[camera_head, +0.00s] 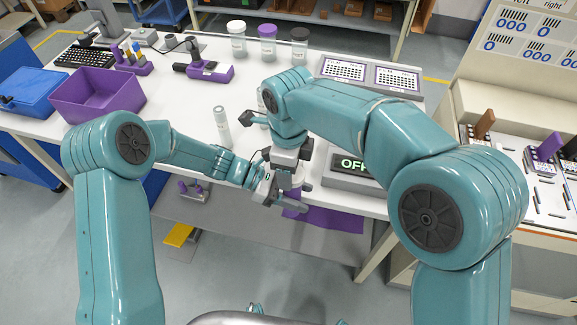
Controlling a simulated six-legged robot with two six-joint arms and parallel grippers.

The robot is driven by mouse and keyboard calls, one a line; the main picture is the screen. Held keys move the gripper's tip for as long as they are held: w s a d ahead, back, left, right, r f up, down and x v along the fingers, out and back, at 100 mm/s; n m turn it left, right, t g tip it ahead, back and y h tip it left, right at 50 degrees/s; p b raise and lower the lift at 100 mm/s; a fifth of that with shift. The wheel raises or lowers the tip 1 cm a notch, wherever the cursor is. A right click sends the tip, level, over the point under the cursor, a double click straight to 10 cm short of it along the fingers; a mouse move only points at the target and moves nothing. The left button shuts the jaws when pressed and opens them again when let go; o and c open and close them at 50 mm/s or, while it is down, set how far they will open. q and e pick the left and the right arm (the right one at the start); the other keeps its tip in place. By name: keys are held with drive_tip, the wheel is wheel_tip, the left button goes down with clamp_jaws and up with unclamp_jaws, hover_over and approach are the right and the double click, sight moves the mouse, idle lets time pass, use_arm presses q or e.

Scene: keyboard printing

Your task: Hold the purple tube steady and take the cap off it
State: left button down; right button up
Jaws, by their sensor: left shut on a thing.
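My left gripper (277,192) reaches in from the left at the table's front edge and is shut on what looks like the purple tube (294,194). Only a little purple shows between the grippers; most of the tube is hidden. My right gripper (296,180) points down right over the same spot, close to the left one. Its fingers are mostly hidden, so I cannot tell whether they are shut. The cap cannot be made out.
A pale cylinder (221,125) stands on the white table (185,118) left of my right arm. A purple bin (98,97) and blue box (25,92) are left. A purple-lidded jar (268,42) stands at the back. An OFF display (350,166) is right of the grippers.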

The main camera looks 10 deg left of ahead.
drive_tip(key=n, duration=0.3)
drive_tip(key=shift+s+n, duration=0.3)
drive_tip(key=o, duration=1.2)
drive_tip(key=shift+c, duration=0.2)
